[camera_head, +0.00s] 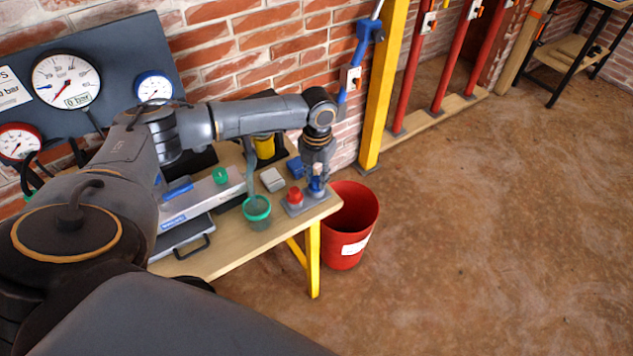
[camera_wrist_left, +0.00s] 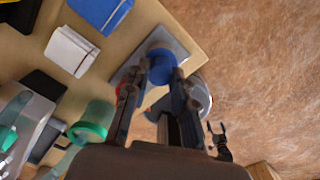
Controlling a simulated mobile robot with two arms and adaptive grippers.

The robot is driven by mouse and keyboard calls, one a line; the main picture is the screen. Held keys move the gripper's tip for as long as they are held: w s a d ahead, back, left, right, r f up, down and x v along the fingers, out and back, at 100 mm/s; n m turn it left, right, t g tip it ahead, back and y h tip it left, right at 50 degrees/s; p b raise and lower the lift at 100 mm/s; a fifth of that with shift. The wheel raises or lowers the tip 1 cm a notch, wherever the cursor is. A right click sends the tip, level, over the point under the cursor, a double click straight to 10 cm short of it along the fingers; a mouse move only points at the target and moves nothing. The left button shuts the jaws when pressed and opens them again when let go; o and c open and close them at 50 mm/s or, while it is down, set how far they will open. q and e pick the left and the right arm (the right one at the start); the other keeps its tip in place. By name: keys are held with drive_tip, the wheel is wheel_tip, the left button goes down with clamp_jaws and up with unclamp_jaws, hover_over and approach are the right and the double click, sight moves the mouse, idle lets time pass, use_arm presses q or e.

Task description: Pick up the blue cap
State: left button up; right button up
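The blue cap (camera_head: 317,186) is on a grey plate (camera_head: 308,203) at the right end of the workbench; it also shows in the left wrist view (camera_wrist_left: 160,66). A red cap (camera_head: 295,195) is beside it on the plate, mostly behind a finger in the wrist view. My left gripper (camera_head: 317,174) points down at the blue cap. Its fingers (camera_wrist_left: 163,72) are apart, one on each side of the cap; I cannot tell whether they touch it.
A red bin (camera_head: 352,225) stands on the floor right of the bench (camera_head: 215,254). A green-rimmed cup (camera_head: 257,210), a grey-white block (camera_head: 272,179) and a blue block (camera_head: 295,167) are near the plate. A gauge panel (camera_head: 115,60) stands behind.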

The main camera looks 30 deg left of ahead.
use_arm(q)
drive_tip(key=shift+r, duration=0.1)
drive_tip(key=shift+r, duration=0.25)
wheel_tip(320, 180, up, 2)
drive_tip(key=shift+w+b, duration=0.1)
drive_tip(key=shift+b, duration=0.35)
drive_tip(key=s+d+r, duration=0.2)
drive_tip(key=s+r, duration=0.3)
drive_tip(key=s, duration=0.1)
drive_tip(key=s+d+r+b, duration=0.1)
drive_tip(key=s+d+r, duration=0.2)
drive_tip(key=s+r, duration=0.2)
drive_tip(key=shift+s+d+r, duration=0.2)
drive_tip(key=shift+s+d, duration=0.05)
drive_tip(key=shift+s, duration=0.85)
